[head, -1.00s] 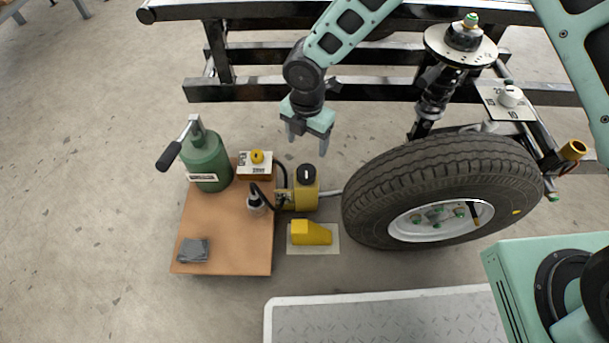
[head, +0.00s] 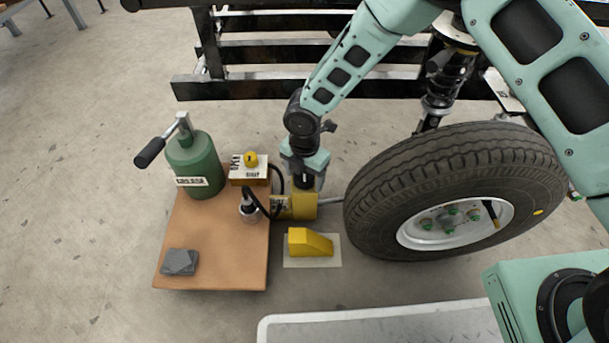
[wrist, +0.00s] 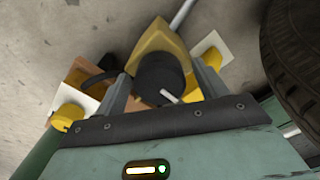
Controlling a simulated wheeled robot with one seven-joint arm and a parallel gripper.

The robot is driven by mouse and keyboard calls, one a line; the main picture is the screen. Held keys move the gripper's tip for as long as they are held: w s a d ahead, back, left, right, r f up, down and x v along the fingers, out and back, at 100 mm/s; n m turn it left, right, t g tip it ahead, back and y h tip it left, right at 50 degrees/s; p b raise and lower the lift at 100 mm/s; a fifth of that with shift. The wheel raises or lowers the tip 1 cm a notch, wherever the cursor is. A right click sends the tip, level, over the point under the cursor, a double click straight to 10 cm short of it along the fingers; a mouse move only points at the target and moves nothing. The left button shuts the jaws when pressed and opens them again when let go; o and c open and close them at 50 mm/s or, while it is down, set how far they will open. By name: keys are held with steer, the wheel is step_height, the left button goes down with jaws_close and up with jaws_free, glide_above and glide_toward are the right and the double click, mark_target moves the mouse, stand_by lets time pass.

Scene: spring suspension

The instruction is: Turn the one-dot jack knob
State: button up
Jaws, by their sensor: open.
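A round black knob (head: 303,181) with a pale pointer sits on a yellow jack body (head: 304,206) between the wooden board and the tyre. In the wrist view the black knob (wrist: 160,76) is between my two fingers, with its pale mark towards the lower right. My gripper (head: 304,184) is open, pointing down over the knob, partly hiding it in the head view. In the wrist view my gripper (wrist: 162,88) has a finger on each side; I cannot tell whether either touches. No dot on the knob is readable.
A wooden board (head: 205,250) holds a green grease canister (head: 195,165) and a box with a yellow knob (head: 250,160). A yellow wedge (head: 310,243) lies in front of the jack. The large tyre (head: 370,205) stands close on the right.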

steer(key=c, duration=1)
steer(key=shift+r+p, duration=0.15)
steer(key=shift+p, duration=0.25)
